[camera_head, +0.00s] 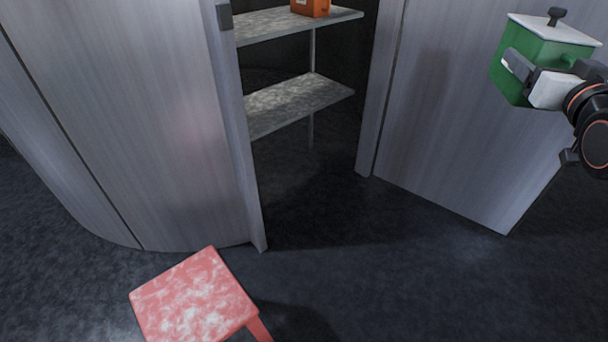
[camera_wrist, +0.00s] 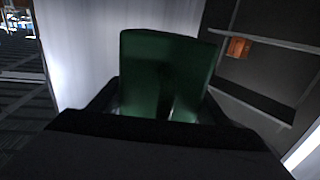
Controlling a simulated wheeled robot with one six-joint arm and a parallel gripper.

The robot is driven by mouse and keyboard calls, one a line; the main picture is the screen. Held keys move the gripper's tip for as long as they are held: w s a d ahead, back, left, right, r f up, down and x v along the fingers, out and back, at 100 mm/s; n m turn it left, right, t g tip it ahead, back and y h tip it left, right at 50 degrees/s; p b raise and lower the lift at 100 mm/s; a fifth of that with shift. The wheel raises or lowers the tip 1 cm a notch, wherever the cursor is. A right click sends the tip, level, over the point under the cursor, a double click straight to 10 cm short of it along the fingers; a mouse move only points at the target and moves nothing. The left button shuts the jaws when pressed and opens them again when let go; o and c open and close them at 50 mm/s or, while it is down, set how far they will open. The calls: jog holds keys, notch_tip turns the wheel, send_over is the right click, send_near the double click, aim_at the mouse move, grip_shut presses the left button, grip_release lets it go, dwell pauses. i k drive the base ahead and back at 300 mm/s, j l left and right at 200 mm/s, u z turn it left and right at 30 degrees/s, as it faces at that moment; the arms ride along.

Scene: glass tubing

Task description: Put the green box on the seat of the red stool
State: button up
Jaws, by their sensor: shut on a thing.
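The green box (camera_head: 533,52) has a white lid with a dark knob and is at the upper right of the head view, held up off the floor. My gripper (camera_head: 520,70) is shut on it. In the wrist view the green box (camera_wrist: 165,75) fills the middle, with the dark gripper (camera_wrist: 160,112) around its lower part. The red stool (camera_head: 195,298) stands at the bottom left of the head view. Its square seat has pale blotches and is bare; part of the stool is cut off by the frame edge. The box is well apart from the stool.
A grey cabinet stands open, with a curved panel (camera_head: 120,110) at left and a door panel (camera_head: 455,120) at right. Inside are shelves (camera_head: 295,103); an orange box (camera_head: 311,7) sits on the upper one. The dark floor (camera_head: 380,270) right of the stool is clear.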

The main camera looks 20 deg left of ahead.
aim_at(190, 302)
jog(key=k+u, duration=0.4)
jog(key=k+j+u, duration=0.4)
jog(key=k, duration=0.15)
jog(key=k+j+u, duration=0.35)
jog(key=k+j, duration=0.2)
jog(key=k, duration=0.05)
